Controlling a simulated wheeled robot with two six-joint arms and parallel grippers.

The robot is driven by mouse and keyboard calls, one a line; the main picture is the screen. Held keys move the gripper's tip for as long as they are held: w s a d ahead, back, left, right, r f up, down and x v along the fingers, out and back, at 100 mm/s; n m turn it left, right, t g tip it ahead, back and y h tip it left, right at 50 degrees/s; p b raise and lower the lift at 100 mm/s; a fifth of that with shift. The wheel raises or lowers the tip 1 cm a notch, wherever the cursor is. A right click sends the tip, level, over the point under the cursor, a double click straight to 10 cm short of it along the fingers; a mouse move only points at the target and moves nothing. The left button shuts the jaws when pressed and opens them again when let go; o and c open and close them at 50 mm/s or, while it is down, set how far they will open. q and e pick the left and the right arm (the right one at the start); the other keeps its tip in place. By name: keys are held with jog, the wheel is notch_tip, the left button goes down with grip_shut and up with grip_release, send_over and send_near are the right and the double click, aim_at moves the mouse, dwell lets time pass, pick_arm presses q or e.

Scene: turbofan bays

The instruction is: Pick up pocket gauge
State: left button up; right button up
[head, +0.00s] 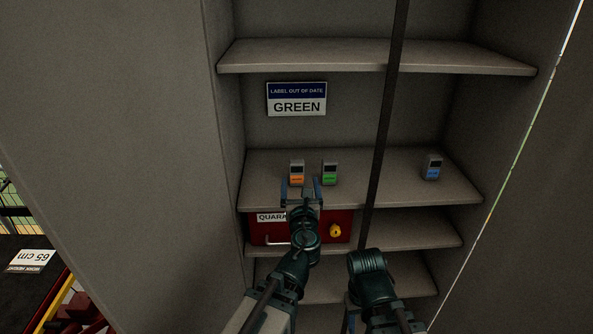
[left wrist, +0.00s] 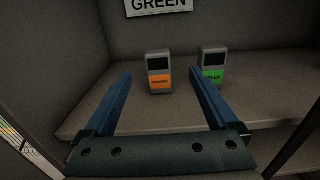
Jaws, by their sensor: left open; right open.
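Three small grey gauges with dark screens stand upright on the middle shelf. The orange-labelled gauge (head: 296,172) is at the left, the green-labelled gauge (head: 330,174) is just right of it, and the blue-labelled gauge (head: 432,167) is far right. My left gripper (head: 301,188) is open in front of the orange gauge. In the left wrist view the orange gauge (left wrist: 159,73) shows beyond and between the open fingers (left wrist: 160,85), and the green gauge (left wrist: 213,66) is beyond the right finger. My right arm shows low in the head view, but its fingers are hidden.
A sign reading "LABEL OUT OF DATE GREEN" (head: 297,99) is on the back wall. A red quarantine box (head: 270,230) with a yellow lock (head: 336,231) sits below the gauge shelf (head: 390,188). A dark vertical bar (head: 385,110) crosses the cabinet front. The shelf between the green and blue gauges is clear.

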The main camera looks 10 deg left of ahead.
aim_at(299, 167)
pick_arm(q)
jog(key=x, duration=0.8)
jog(key=shift+a+f+b+x, duration=0.1)
jog(key=shift+f+b+x, duration=0.05)
jog(key=shift+x, duration=0.85)
jog(key=shift+a+f+b+x, duration=0.1)
jog(key=shift+f+x, duration=0.05)
jog(key=shift+x, duration=0.8)
jog(key=shift+a+f+b+x, duration=0.1)
jog(key=shift+f+b+x, duration=0.05)
jog(key=shift+x, duration=0.85)
jog(key=shift+s+d, duration=0.1)
jog(key=shift+s, duration=0.05)
grip_shut()
